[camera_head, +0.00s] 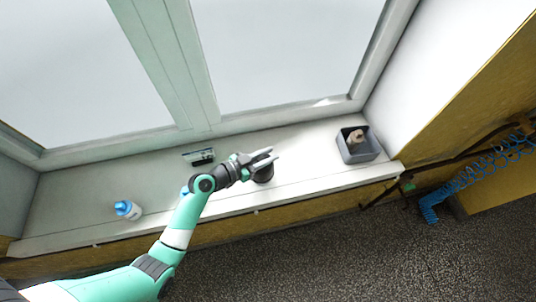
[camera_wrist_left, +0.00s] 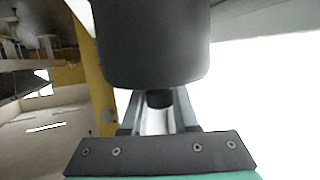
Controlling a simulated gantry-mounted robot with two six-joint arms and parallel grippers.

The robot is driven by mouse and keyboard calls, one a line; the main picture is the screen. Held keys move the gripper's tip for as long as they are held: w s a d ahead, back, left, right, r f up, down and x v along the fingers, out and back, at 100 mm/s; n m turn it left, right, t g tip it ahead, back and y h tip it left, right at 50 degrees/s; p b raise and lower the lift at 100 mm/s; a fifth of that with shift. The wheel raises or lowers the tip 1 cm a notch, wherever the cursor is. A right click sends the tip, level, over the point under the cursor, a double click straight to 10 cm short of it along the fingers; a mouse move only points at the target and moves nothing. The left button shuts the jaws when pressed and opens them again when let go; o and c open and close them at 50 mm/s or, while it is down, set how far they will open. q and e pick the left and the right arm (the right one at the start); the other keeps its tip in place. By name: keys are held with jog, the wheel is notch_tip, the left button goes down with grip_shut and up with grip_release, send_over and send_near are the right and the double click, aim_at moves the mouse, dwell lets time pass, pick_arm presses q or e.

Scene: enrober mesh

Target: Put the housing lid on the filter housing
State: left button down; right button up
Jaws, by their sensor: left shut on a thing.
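My left gripper (camera_head: 272,156) reaches in over the window sill, its fingers pointing right. In the left wrist view, its fingers are closed on a small dark knob (camera_wrist_left: 159,98). A large dark grey round body, which looks like the housing lid (camera_wrist_left: 152,45), fills the top middle of that view beyond the knob. In the head view a dark round thing (camera_head: 264,174) shows just below the fingers. I cannot tell whether it is the held lid or the filter housing, or whether anything touches the sill. My right gripper is out of view.
A grey box (camera_head: 371,155) with a brown thing (camera_head: 356,137) in it stands at the sill's right end. A blue-capped white bottle (camera_head: 128,210) is at the left. A flat dark green item (camera_head: 199,157) lies near the window. The sill (camera_head: 310,160) is bare between gripper and box.

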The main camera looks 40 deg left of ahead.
pick_arm(q)
jog(key=c, duration=0.6)
grip_release()
jog(key=v, duration=0.9)
jog(key=shift+s+a+r+p, duration=0.1)
jog(key=shift+p, duration=0.3)
jog(key=p+v, duration=0.2)
jog(key=p, duration=0.1)
jog(key=shift+s, duration=0.2)
